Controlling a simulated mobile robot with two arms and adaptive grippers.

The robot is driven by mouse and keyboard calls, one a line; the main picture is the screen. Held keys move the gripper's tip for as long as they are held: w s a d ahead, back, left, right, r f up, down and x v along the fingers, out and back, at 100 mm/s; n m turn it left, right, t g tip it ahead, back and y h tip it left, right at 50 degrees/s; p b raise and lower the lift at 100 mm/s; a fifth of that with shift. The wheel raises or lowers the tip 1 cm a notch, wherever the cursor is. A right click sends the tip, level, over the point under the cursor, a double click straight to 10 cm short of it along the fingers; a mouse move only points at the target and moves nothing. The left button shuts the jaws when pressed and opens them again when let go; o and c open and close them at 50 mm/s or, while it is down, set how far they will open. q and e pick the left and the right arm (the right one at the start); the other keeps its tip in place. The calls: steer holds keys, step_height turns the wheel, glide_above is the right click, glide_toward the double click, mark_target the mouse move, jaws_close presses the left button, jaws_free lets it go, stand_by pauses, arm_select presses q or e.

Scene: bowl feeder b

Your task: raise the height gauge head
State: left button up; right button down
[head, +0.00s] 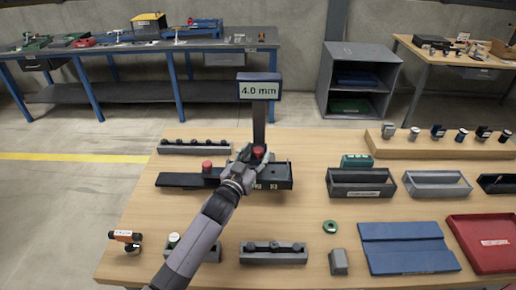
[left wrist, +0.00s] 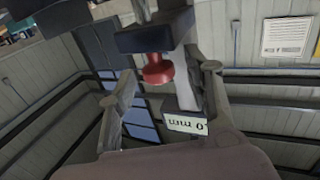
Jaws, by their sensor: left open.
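The height gauge has a dark upright column (head: 259,124) with a display (head: 260,90) reading "4.0 mm" on top. A red knob (head: 258,152) shows low on the gauge, beside my left gripper (head: 247,154). In the left wrist view the red knob (left wrist: 157,70) hangs under a dark block (left wrist: 155,35), and the display (left wrist: 187,124) appears upside down. My left gripper (left wrist: 165,92) is open there, its two fingers on either side of the knob with gaps. Whether a finger touches the knob cannot be told. The gripper partly hides the gauge's lower part in the head view. My right gripper is not in view.
Grey bins (head: 361,190), a blue mat (head: 408,262) and a red tray (head: 490,228) are right.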

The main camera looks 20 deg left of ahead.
arm_select(q)
steer(key=shift+w+d, duration=0.2)
steer(key=shift+w, duration=0.9)
jaws_close()
